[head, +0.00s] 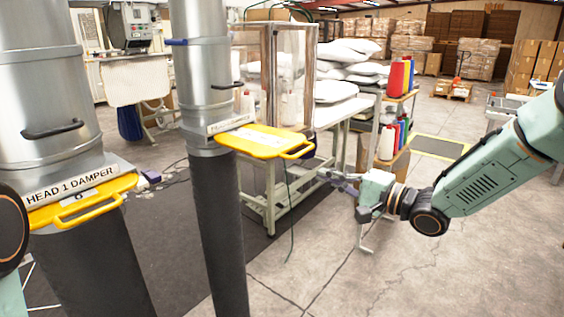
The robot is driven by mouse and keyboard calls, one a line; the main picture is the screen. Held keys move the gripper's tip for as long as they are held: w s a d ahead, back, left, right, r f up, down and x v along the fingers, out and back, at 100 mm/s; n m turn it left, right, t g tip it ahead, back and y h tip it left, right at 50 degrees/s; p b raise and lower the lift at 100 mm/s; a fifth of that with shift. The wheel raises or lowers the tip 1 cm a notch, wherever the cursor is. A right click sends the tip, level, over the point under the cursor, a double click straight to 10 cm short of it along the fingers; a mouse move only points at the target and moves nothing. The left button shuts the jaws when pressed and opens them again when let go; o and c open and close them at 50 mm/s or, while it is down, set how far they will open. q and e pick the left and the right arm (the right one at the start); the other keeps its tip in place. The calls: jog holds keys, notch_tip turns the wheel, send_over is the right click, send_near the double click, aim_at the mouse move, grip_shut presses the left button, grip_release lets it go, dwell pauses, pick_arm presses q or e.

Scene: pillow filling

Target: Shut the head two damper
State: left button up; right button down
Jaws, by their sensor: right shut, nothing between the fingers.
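The second damper, a yellow slide plate (262,141) with a loop handle (298,151) on its right end, juts out to the right from a silver duct (204,75). The small label (230,124) above it is hard to read. My right gripper (327,176) is shut and empty, below and to the right of the handle and apart from it in the picture. The head 1 damper (85,208), a similar yellow plate under its "HEAD 1 DAMPER" label (72,186), lies mostly within the wider left duct (45,90). My left gripper is out of view.
Dark hoses (218,230) run down below the ducts. Behind stand a white table (345,110) with a clear-sided cabinet and white pillows, and a rack of coloured thread cones (387,142). The concrete floor (400,270) in the right foreground is open.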

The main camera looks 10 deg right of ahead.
jog(key=p+x, duration=0.1)
jog(key=x, duration=1.2)
jog(key=shift+a, duration=0.25)
